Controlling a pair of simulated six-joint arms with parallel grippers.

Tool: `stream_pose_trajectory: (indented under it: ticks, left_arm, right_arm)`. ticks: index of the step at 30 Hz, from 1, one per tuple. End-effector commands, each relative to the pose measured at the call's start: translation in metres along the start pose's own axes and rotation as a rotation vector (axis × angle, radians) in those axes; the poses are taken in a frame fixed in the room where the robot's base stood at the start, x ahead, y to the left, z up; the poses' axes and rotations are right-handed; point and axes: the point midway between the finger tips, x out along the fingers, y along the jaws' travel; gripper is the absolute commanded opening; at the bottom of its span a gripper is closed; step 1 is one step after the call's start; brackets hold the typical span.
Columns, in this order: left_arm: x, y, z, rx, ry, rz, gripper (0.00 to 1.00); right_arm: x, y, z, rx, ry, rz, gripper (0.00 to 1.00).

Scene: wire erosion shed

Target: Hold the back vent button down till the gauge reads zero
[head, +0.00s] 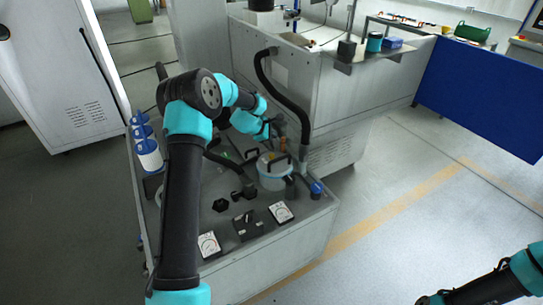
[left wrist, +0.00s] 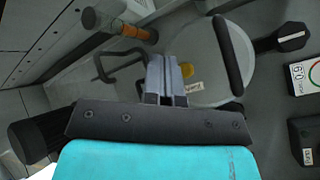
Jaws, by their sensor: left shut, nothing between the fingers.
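My left gripper (head: 277,128) is shut and empty above the back of the grey bench unit. Its closed fingers (left wrist: 166,75) reach over the round pale lid (left wrist: 208,50) of a pot in the left wrist view. A small yellow piece (left wrist: 187,70) with a white label shows just right of the fingertips; I cannot tell whether it is the vent button or whether the fingers touch it. A white dial gauge (head: 281,211) sits at the unit's front right, another (head: 209,244) at its front left. Their needle readings are too small to tell. My right gripper is out of view.
The pot (head: 272,174) has a black handle (left wrist: 228,55). An orange-banded pipe (left wrist: 135,31) and a black hose (head: 285,97) stand close by. Black knobs (head: 243,192) lie forward. White bottles (head: 148,150) line the left edge.

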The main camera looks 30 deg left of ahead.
Motion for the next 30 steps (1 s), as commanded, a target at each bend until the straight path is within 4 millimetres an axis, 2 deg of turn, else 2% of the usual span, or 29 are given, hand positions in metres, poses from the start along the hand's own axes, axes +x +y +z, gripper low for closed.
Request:
stream_pose_trajectory:
  ticks: [18, 30]
  left_arm:
    - [0.047, -0.035, -0.035, -0.003, 0.001, -0.001, 0.00]
    - [0.053, -0.039, -0.039, 0.000, 0.000, 0.001, 0.00]
  right_arm:
    - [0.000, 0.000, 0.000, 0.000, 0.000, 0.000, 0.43]
    - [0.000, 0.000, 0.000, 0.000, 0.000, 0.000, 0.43]
